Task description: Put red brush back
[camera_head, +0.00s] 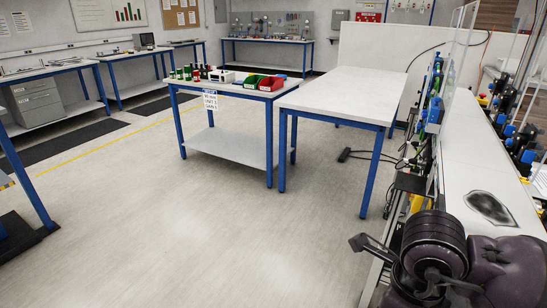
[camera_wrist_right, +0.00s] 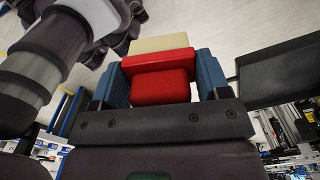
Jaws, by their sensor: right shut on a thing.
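In the right wrist view the red brush (camera_wrist_right: 160,84) has a red body and a cream-coloured block (camera_wrist_right: 158,44) along its far side. My right gripper (camera_wrist_right: 161,72) is shut on it, with one blue finger on each side of the red body. Floor shows beyond the brush, so it is held in the air. In the head view my dark arm fills the bottom right corner, and I cannot make out the brush there. My left gripper is in neither view.
A white table (camera_head: 350,90) with blue legs stands ahead. Beside it a workbench (camera_head: 228,89) carries red and green bins and small bottles. A conveyor (camera_head: 480,165) with machinery runs along the right, near my arm. The floor (camera_head: 190,230) at left and centre is clear.

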